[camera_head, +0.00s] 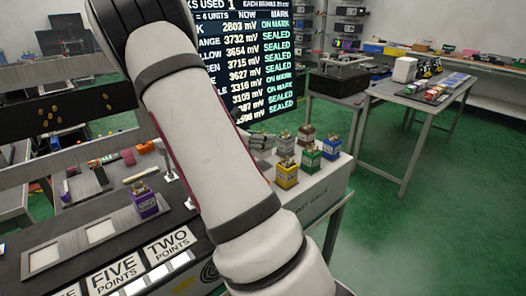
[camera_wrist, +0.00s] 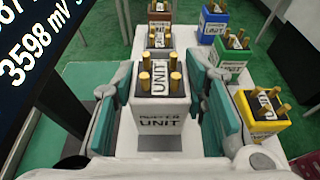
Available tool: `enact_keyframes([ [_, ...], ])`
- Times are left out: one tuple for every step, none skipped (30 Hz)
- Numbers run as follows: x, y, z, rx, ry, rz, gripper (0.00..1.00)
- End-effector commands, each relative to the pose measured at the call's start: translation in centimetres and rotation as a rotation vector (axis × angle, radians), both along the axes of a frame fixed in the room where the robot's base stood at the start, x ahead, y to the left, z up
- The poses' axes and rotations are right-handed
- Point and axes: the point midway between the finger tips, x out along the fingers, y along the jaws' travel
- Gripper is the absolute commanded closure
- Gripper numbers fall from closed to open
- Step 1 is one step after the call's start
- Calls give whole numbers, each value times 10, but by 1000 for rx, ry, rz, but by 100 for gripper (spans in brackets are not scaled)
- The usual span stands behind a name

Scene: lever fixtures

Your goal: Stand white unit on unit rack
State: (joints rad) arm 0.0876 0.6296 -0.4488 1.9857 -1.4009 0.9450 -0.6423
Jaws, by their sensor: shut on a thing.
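The white unit (camera_wrist: 158,122) has brass pins on top and a label on its near face. It sits upright between the two teal-padded fingers of my gripper (camera_wrist: 160,95), which is shut on it.
Yellow (camera_head: 286,175), green (camera_head: 311,160), blue (camera_head: 331,148) and brown (camera_head: 306,133) units stand close by on the rack. A purple unit (camera_head: 145,205) stands on the slotted panel at left. A dark readout screen (camera_head: 255,50) rises behind my arm.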

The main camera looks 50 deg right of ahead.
Motion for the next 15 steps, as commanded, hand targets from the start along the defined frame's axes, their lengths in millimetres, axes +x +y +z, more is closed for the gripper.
enact_keyframes([
  [0,0,-3,-1,1,0,93],
  [0,0,-5,0,1,0,93],
  [0,0,-8,0,1,0,93],
  [0,0,-12,0,2,1,93],
  [0,0,-16,1,3,1,93],
  [0,0,-22,1,4,0,93],
  [-1,0,-26,0,3,0,93],
  [-1,0,-30,0,4,0,93],
  [-1,0,-35,0,3,-1,93],
  [-1,0,-37,0,2,0,93],
  [-1,0,-38,-1,1,-1,93],
  [-1,0,-39,-1,0,0,93],
  [-1,0,-38,-1,-1,0,93],
  [0,0,-38,-1,-1,0,93],
  [0,0,-38,-1,-1,1,93],
])
